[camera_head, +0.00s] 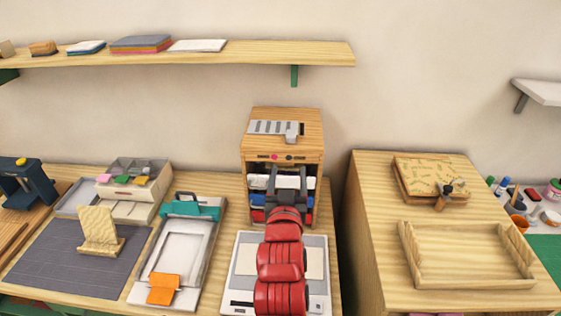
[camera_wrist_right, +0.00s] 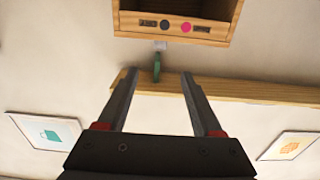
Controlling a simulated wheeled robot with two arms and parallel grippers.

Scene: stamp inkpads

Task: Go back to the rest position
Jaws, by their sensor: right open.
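My right gripper (camera_head: 287,178) is at the end of the red arm, in front of the wooden cabinet (camera_head: 283,145). In the right wrist view its two fingers (camera_wrist_right: 158,76) are apart with nothing between them. That view looks upside down and shows the cabinet's edge (camera_wrist_right: 175,25) with a black dot and a pink dot. Blue (camera_head: 257,200) and red (camera_head: 257,216) inkpads lie in the cabinet's slots, partly hidden by my gripper and arm. My left gripper is not in view.
A white device (camera_head: 240,275) lies under my red arm. A press with a teal clamp (camera_head: 190,209) and a grey mat (camera_head: 60,260) are to the left. A wooden tray (camera_head: 470,282) is to the right. A wall shelf (camera_head: 250,52) runs above.

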